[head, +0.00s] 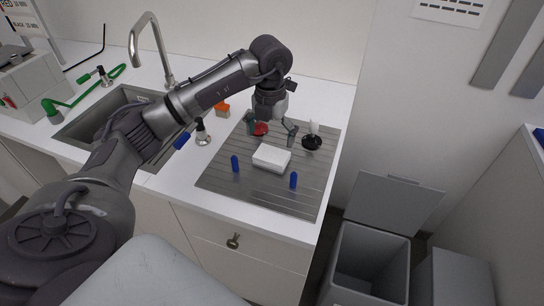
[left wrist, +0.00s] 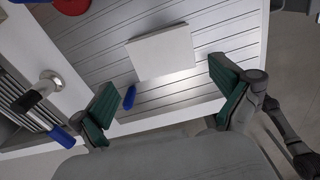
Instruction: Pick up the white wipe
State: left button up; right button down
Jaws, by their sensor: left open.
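The white wipe (head: 271,158) is a flat white block lying on the grey ribbed drainboard (head: 225,181). In the left wrist view the wipe (left wrist: 160,52) lies beyond the gap between my fingertips, apart from both. My left gripper (head: 271,128) is above the board, a little behind the wipe in the head view, with its green-padded fingers spread and nothing between them. In the left wrist view the open left gripper (left wrist: 166,98) shows both fingers. My right gripper is in neither view.
Two blue pieces, left (head: 235,163) and right (head: 293,180), flank the wipe. A red round thing (head: 260,129) and a black round holder (head: 312,143) are behind it. A sink (head: 84,128) with a tall tap (head: 154,45) is left. An open grey bin (head: 370,262) stands right.

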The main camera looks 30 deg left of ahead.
aim_at(272, 154)
pick_arm(q)
jog(key=shift+f, duration=0.85)
notch_tip(272, 154, down, 5)
jog(key=shift+w+d+f+p, duration=0.1)
jog(key=shift+f+p, duration=0.1)
jog(key=shift+p, duration=0.85)
jog(key=c, duration=0.6)
